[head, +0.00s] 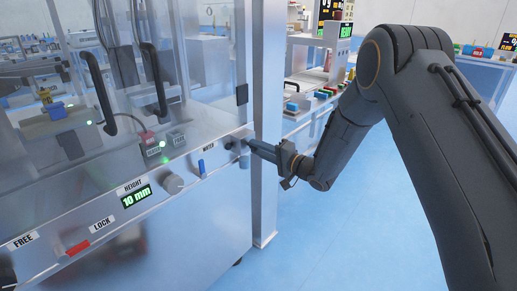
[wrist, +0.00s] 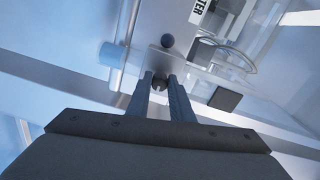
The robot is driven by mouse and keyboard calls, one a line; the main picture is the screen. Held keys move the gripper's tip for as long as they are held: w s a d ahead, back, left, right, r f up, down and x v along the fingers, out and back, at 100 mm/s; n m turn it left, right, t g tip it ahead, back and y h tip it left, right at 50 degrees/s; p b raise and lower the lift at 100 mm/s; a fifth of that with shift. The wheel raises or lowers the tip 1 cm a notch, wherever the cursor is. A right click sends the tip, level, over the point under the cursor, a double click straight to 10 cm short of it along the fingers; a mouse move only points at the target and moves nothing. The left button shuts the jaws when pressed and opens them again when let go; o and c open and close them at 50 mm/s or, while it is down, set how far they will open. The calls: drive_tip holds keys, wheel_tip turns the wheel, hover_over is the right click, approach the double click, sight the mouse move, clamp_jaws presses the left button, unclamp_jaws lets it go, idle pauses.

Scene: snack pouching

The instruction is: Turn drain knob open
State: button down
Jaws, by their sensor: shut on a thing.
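The small dark drain knob (wrist: 159,83) shows in the wrist view between my fingertips, at the end of a clear, shiny fitting. My gripper (wrist: 158,80) is shut on it, one finger on each side. In the head view my gripper (head: 250,146) reaches the right end of the machine's front panel from the right. The fingers hide most of the knob there. I cannot tell how far the knob is turned.
Another dark ball (wrist: 167,41) and a blue cylinder (wrist: 110,54) are close to my fingers. The panel carries a blue lever (head: 201,166), a round height knob (head: 173,184) and a red lock handle (head: 78,248). A metal post (head: 266,130) stands just behind my gripper. Blue floor (head: 320,240) is clear.

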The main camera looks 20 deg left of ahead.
drive_tip(key=shift+f, duration=0.1)
idle(0.3)
drive_tip(key=c, duration=1.6)
unclamp_jaws()
drive_tip(key=shift+o, duration=0.2)
drive_tip(key=v, duration=0.7)
drive_tip(key=shift+s+d+b, duration=0.2)
drive_tip(key=shift+d+b, duration=0.15)
drive_tip(key=shift+d, duration=0.05)
